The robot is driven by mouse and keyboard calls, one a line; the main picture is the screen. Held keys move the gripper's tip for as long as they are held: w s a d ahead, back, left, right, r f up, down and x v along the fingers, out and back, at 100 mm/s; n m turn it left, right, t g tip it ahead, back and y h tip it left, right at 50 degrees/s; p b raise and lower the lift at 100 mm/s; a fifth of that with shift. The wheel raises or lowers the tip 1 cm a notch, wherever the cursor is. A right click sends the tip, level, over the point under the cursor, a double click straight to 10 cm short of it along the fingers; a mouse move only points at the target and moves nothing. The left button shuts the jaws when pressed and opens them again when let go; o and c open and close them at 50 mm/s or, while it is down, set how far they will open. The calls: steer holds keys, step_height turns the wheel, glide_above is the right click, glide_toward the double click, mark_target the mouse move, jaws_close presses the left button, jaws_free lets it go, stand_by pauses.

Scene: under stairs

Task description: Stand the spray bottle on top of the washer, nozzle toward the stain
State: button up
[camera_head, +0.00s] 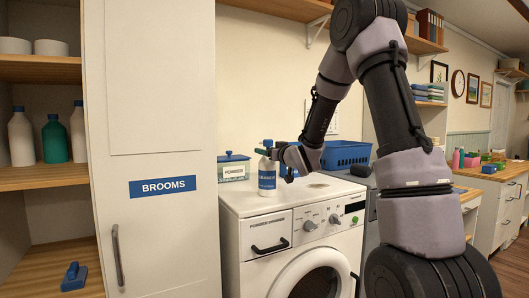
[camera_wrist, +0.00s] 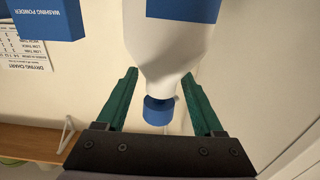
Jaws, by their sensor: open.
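A white bottle (camera_head: 267,180) with a blue label stands upright on the left front of the washer top (camera_head: 240,200). Its blue cap shows in the wrist view (camera_wrist: 158,111); I cannot make out a spray trigger on it. My gripper (camera_head: 269,151) is at the bottle's upper part. In the wrist view my gripper (camera_wrist: 160,75) is open, its green fingers on either side of the bottle's neck and shoulder, with gaps showing. A faint brownish stain (camera_head: 318,185) is on the washer top, right of the bottle.
A tall broom cupboard (camera_head: 160,100) rises left of the washer. Shelves hold a green bottle (camera_head: 55,140), white bottles and a blue item (camera_head: 74,277). A counter (camera_head: 490,172) is at right.

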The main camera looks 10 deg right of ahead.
steer(key=s+d+r+m+g+h, duration=0.25)
steer(key=s+d, duration=0.25)
steer(key=s, duration=0.5)
steer(key=s+d+r+m+g+h, duration=0.1)
steer(key=s+d+m+g+h, duration=0.2)
steer(key=s, duration=0.8)
steer(key=s+a+m+g+y, duration=0.2)
steer(key=s+a+g, duration=0.1)
steer(key=s, duration=1.6)
steer(key=shift+f+g, duration=0.3)
steer(key=shift+g, duration=0.55)
steer(key=shift+o, duration=0.3)
steer(key=shift+w, duration=0.1)
